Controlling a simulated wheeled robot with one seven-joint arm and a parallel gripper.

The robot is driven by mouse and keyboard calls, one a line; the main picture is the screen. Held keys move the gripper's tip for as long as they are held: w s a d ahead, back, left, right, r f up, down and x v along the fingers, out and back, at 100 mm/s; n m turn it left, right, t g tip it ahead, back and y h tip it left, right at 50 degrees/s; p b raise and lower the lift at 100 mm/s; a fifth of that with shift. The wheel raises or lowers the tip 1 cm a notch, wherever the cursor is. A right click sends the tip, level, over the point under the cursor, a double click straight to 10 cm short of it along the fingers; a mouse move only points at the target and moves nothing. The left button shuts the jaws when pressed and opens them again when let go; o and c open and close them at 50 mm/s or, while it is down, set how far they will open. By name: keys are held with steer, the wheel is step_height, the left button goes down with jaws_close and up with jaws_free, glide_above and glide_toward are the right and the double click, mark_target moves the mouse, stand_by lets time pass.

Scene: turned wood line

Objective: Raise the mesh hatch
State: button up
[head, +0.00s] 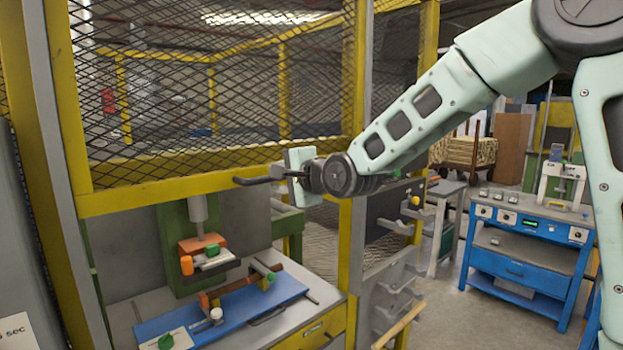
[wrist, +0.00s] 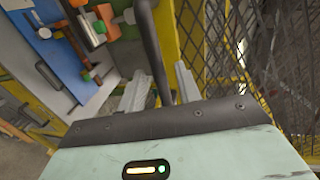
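The mesh hatch (head: 180,186) is a dark wire-mesh panel in a yellow frame, in the head view. A black bar handle (head: 258,180) sticks out at the rail. My gripper (head: 290,176) is at this handle, in front of the rail's right part. In the wrist view the black handle (wrist: 150,45) passes between the two grey fingers (wrist: 161,85), which sit close on both sides of it. The exact contact is partly hidden by the dark edge of the gripper's body.
Under the hatch, a blue plate (head: 245,308) with clamps lies on the worktable, below a press head (head: 205,248).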

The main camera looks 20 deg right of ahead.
steer(key=p+v, duration=0.3)
steer(key=v, duration=1.2)
steer(key=shift+s, duration=0.4)
steer(key=shift+f, duration=0.1)
steer(key=s+a+f+n+g+h+b, duration=0.1)
steer(key=s+a+f+n+g+b, duration=0.2)
steer(key=f, duration=0.4)
steer(key=s+a+f+n+g+h+b, duration=0.1)
steer(key=s+a+f+n+g+b, duration=0.2)
steer(key=f, duration=0.4)
steer(key=s+a+f+n+g+b, duration=0.1)
steer(key=s+a+f+n, duration=0.15)
steer(key=f+n, duration=0.3)
steer(key=s+a+f+n+g+h+b, duration=0.1)
steer(key=s+f+n+g, duration=0.3)
steer(key=s, duration=0.5)
steer(key=s+a+f+n+g+h+b, duration=0.1)
steer(key=s+a+f+n+g+b, duration=0.1)
steer(key=s+f+n, duration=0.4)
steer(key=s+g+b, duration=0.1)
steer(key=s, duration=0.2)
steer(key=shift+f+n+g+b, duration=0.35)
steer(key=shift+f+g, duration=0.05)
